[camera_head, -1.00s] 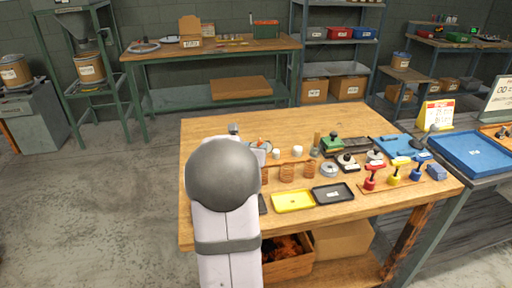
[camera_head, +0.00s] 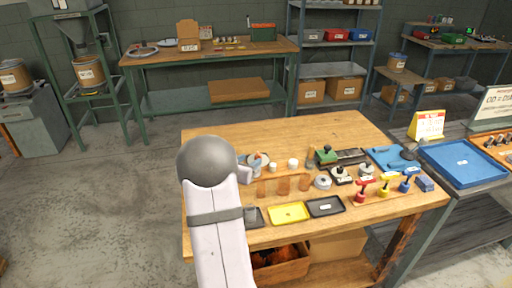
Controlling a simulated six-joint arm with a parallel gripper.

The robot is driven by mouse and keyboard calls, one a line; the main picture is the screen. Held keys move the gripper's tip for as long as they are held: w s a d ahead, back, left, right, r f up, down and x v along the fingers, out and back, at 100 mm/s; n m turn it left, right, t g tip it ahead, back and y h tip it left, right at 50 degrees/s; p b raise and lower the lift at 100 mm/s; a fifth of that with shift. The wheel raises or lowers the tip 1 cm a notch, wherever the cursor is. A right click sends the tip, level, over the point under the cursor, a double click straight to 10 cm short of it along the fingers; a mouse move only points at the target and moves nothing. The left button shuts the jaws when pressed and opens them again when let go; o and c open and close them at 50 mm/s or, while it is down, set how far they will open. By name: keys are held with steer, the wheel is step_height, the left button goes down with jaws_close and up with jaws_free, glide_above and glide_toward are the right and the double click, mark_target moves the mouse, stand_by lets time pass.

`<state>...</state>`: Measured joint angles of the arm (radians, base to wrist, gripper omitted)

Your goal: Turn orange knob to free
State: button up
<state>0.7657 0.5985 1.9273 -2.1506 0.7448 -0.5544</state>
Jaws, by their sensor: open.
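A small round device (camera_head: 262,161) with an orange part on top, possibly the orange knob, stands on the left of the wooden workbench. It is too small to read which way it is turned. My arm reaches over the bench's left edge, and its dark round joint hides what lies behind it. The pale end of my arm with my gripper (camera_head: 247,172) shows just right of that joint, close beside the device. The fingers are too small to make out clearly, and I see nothing held. I cannot tell whether they touch the device.
Wooden blocks (camera_head: 283,186), a yellow tray (camera_head: 289,221) and a dark tray (camera_head: 338,213) lie right of my arm. Red, yellow and blue handled tools (camera_head: 385,190) stand at the right. A blue tray (camera_head: 466,160) is on the side table. The bench's back middle is clear.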

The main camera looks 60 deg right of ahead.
mark_target(257, 157)
steer(key=shift+a+p, duration=0.15)
steer(key=shift+p, duration=0.2)
steer(key=shift+p+x, duration=1)
steer(key=shift+x, duration=2.7)
steer(key=shift+c, duration=0.6)
jaws_close()
